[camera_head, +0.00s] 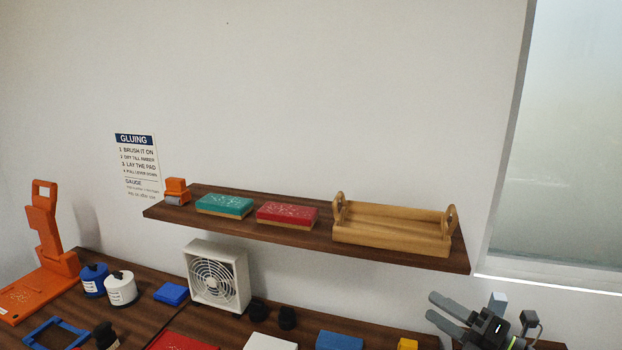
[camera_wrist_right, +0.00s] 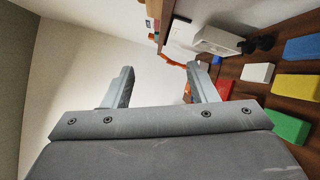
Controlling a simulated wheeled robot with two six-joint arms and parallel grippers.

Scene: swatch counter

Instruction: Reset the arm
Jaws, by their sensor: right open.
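My right gripper (camera_head: 447,311) is at the lower right of the head view, above the right end of the counter and in front of the shelf. Its two fingers are spread apart with nothing between them. In the right wrist view the gripper (camera_wrist_right: 160,85) also shows open and empty, with pale wall and a bit of the counter beyond its fingers. My left gripper is in neither view.
A wall shelf (camera_head: 300,231) holds a wooden tray (camera_head: 390,236), teal and red blocks, and an orange item. Below, the counter (camera_head: 135,283) carries a white fan (camera_head: 215,277), bottles (camera_head: 121,288), an orange lever press (camera_head: 45,250) and several coloured blocks.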

